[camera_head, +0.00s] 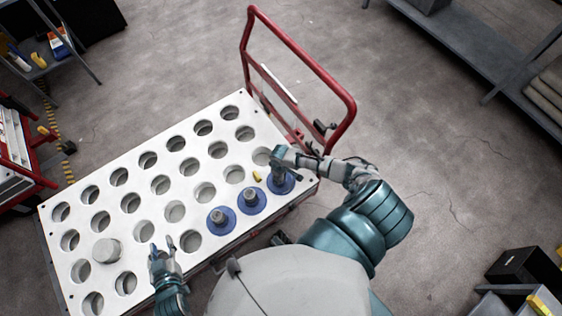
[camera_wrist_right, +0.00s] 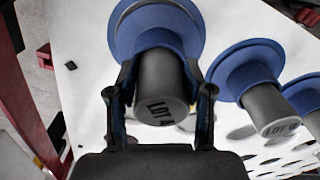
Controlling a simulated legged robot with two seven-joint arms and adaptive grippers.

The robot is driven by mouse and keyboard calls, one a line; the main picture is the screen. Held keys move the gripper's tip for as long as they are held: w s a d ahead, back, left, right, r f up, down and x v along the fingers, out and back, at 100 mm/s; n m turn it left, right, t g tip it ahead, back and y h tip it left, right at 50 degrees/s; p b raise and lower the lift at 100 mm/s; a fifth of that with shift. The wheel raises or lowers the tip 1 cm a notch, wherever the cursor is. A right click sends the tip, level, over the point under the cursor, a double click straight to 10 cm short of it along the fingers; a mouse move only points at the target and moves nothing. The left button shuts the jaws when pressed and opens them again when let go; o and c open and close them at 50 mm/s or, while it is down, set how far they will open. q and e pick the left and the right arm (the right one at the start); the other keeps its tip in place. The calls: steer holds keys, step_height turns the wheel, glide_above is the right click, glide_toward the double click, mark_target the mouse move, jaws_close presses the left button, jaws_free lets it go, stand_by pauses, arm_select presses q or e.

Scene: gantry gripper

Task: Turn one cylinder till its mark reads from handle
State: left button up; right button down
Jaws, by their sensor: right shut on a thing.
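Three grey cylinders with blue flanges stand in a row in the white holed plate (camera_head: 150,205) of the cart: the near one (camera_head: 217,216), the middle one (camera_head: 249,196) and the one closest to the red handle (camera_head: 302,62). My right gripper (camera_head: 281,163) is on this last cylinder (camera_head: 281,184). In the right wrist view my right gripper (camera_wrist_right: 160,100) has a finger on each side of its grey cylinder (camera_wrist_right: 160,80). The end face carries a dark mark that looks like "LOT 4", slightly tilted. My left gripper (camera_head: 162,250) is open and empty over the plate's near edge.
A pale round piece (camera_head: 106,250) sits in a hole at the lower left. A small yellow thing (camera_head: 257,176) lies on the plate by the cylinders. The other holes are empty. Shelves (camera_head: 480,55) stand at the upper right. The middle floor is clear.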

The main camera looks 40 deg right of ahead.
steer(key=shift+a+r+m+p, duration=0.1)
steer(key=shift+r+m+p, duration=0.1)
steer(key=shift+m+p, duration=0.8)
steer(key=shift+w+m, duration=0.1)
steer(key=shift+m, duration=0.3)
steer(key=shift+f, duration=0.1)
steer(key=shift+a+m+p, duration=0.1)
steer(key=shift+m+p, duration=0.7)
steer(key=shift+m, duration=0.8)
